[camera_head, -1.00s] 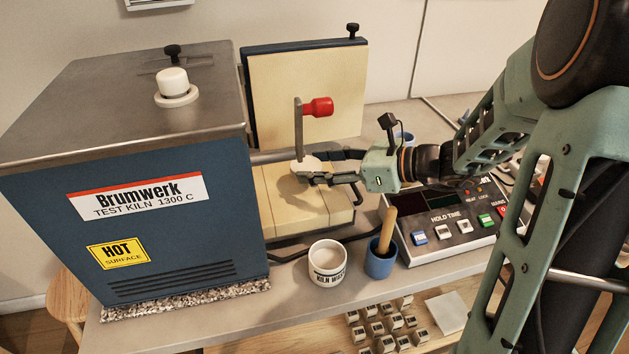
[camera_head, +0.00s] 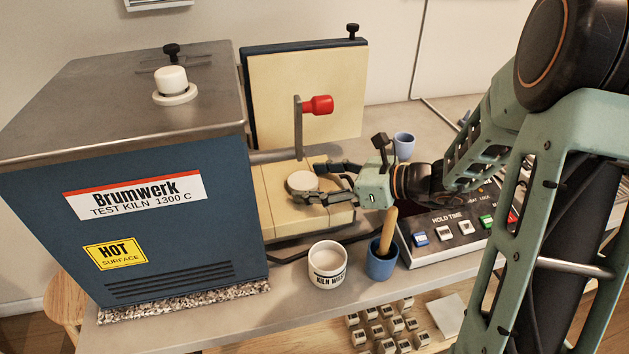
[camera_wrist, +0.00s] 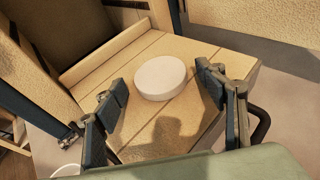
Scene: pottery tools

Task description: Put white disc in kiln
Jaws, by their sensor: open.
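The white disc (camera_wrist: 161,77) lies flat on the cream brick slab (camera_wrist: 205,108) at the kiln's open front. It also shows in the head view (camera_head: 301,181), partly behind a finger. My gripper (camera_head: 312,182) is open, with one finger on each side of the disc. In the wrist view, gaps show between the disc and both fingertips. The blue kiln (camera_head: 190,240) stands at the left of the head view. Its chamber interior is hidden there by the kiln's side.
The cream-lined door (camera_head: 310,85) stands open behind the slab. A lever with a red knob (camera_head: 318,105) rises close to my gripper. A white cup (camera_head: 328,268), a blue cup (camera_head: 381,263) and the control box (camera_head: 455,235) stand in front and to the right.

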